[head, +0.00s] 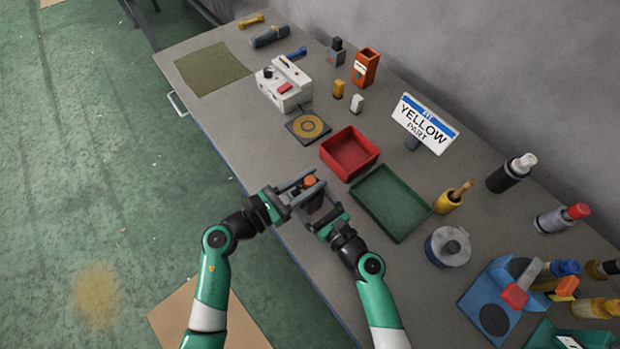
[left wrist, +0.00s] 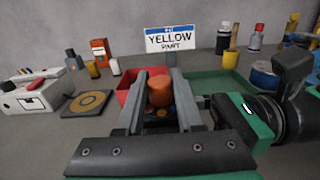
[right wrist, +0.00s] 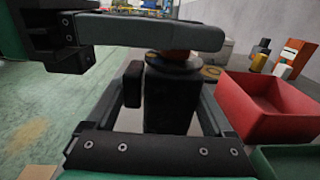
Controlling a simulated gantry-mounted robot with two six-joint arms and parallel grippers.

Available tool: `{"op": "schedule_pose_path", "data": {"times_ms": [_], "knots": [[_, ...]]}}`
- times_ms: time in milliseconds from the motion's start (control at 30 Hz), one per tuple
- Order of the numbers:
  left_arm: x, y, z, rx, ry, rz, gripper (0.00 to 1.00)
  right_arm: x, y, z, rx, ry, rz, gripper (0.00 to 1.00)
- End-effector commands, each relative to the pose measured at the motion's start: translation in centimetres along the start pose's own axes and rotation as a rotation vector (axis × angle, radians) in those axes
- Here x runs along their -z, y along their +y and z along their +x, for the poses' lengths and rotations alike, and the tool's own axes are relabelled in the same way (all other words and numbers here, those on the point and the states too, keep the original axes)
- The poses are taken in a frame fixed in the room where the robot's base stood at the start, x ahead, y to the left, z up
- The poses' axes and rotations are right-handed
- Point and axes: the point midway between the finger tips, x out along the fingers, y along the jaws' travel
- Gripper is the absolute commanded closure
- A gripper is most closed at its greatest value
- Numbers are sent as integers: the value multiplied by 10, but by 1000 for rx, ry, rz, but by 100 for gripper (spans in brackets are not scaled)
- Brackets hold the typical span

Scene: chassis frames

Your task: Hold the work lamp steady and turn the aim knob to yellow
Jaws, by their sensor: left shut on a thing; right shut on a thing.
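The work lamp (right wrist: 172,95) is a dark upright body held above the front edge of the bench. My right gripper (head: 322,212) is shut on this body, which stands between its fingers in the right wrist view. The orange aim knob (head: 310,181) is on top of the lamp. My left gripper (head: 298,187) is shut on the knob, which shows between its fingers in the left wrist view (left wrist: 160,93). Small coloured marks show just below the knob, but I cannot tell which one it points to.
A sign (head: 425,122) reads "YELLOW PART". Behind the grippers are a red bin (head: 367,163) and a green tray (head: 392,225). A white box (head: 297,90) and a dark pad with a tan ring (head: 292,130) are farther back. Bottles and tools crowd the right.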

Motion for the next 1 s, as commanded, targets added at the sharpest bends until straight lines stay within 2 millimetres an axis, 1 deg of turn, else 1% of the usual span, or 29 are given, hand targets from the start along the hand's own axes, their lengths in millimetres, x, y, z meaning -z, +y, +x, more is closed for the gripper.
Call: {"op": "schedule_pose_path", "data": {"times_ms": [267, 367, 533, 700, 1000], "knots": [[1, 0, 0, -23, 3, -1, 100, 0, 0, 0, -1, -1, 0, 92], [2, -2, 1, -93, 5, 0, 100, 0, 0, 0, -1, -1, 1, 92], [4, -2, 1, -273, 10, -1, 100, 0, 1, 0, -2, -2, 2, 91], [4, 0, 0, -370, 9, -2, 100, -1, 1, 0, -3, -2, 2, 91], [2, 1, -1, -396, 3, -2, 100, -1, 0, 0, -1, -3, 4, 91]]}}
